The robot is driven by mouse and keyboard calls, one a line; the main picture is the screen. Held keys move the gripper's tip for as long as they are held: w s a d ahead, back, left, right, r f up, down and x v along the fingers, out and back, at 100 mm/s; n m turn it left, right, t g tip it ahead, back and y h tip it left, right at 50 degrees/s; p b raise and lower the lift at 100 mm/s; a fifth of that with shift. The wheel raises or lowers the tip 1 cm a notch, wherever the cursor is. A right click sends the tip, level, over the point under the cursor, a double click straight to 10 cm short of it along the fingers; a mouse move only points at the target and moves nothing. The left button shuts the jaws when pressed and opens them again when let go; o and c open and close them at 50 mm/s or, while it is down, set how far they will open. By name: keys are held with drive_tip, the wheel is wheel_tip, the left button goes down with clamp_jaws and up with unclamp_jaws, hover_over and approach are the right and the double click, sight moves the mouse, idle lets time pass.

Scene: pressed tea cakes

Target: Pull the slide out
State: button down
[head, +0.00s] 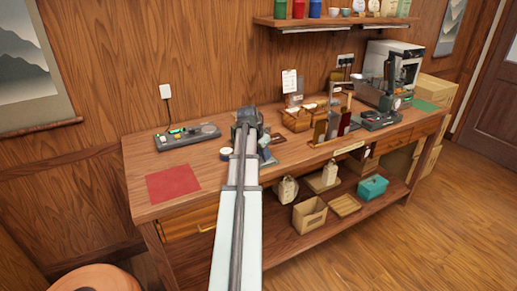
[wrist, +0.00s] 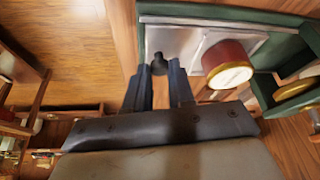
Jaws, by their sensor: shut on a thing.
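The slide (wrist: 180,42) shows in the wrist view as a pale metal plate inside a dark green frame (wrist: 215,12). A small dark knob (wrist: 158,60) stands at the slide's near left edge. My gripper (wrist: 159,72) has its two dark fingers on either side of this knob and is shut on it. A red cylinder with a cream and gold end (wrist: 228,66) is beside the fingers, at the slide's right. In the head view my gripper (head: 246,116) is over the workbench, and my arm hides most of the slide's device.
The wooden workbench (head: 215,165) carries a red mat (head: 173,183) and a grey control box (head: 187,136) at the left. Wooden holders (head: 297,120) and a dark machine (head: 381,118) stand to the right. A second green-framed part (wrist: 296,88) lies right of the fingers.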

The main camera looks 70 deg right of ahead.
drive_tip(key=shift+s+a, duration=0.2)
drive_tip(key=c, duration=1.2)
unclamp_jaws()
drive_tip(key=shift+o, duration=1.2)
drive_tip(key=v, duration=1.3)
drive_tip(key=shift+r, duration=0.4)
drive_tip(key=shift+w, duration=0.2)
